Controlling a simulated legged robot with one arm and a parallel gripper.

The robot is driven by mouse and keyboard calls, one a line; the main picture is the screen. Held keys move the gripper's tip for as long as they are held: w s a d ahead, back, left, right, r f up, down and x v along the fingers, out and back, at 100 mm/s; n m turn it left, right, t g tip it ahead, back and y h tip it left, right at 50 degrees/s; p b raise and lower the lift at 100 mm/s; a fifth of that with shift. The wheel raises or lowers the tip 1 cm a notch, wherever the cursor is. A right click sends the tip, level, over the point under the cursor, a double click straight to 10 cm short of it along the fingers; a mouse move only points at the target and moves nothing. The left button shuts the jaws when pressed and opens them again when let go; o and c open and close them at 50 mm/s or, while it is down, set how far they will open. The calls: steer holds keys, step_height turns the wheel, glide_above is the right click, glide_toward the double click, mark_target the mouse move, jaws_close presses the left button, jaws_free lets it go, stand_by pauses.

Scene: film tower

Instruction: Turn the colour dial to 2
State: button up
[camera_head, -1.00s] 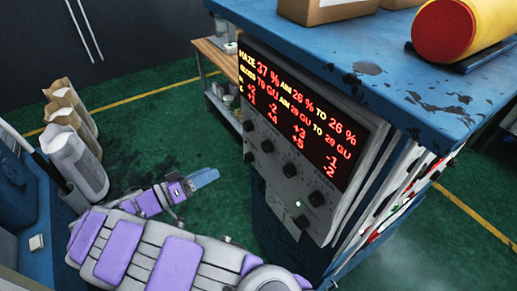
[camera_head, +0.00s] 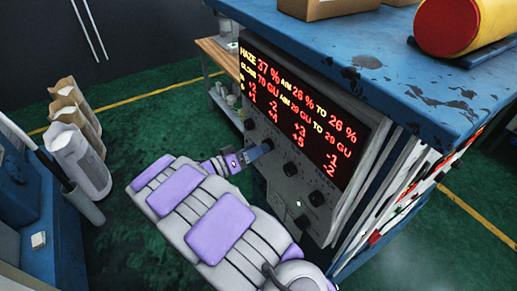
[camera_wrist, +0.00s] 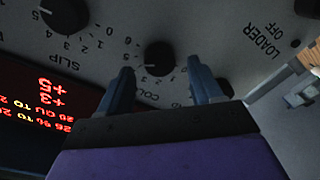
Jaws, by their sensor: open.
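The colour dial (camera_wrist: 159,58) is a round black knob on the grey panel, with small numbers around it and a partly hidden label starting "COL". A pale mark shows on its lower left side in the wrist view; I cannot tell surely which number it points at. My gripper (camera_wrist: 161,84) is open, its two blue-grey fingers on either side of the space just in front of the dial. No contact with the knob is visible. In the head view, my gripper (camera_head: 264,148) is at the panel's left part, hiding some of it.
The slip dial (camera_wrist: 65,13) is at upper left in the wrist view, with another knob (camera_wrist: 308,6) at upper right near a "LOADER OFF" label. A lit red display (camera_head: 305,110) sits above the knobs. The blue bench top (camera_head: 380,60) overhangs the panel.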

steer(key=shift+x, duration=0.9)
steer(key=shift+a, duration=0.2)
steer(key=shift+d, duration=0.15)
steer(key=c, duration=1.1)
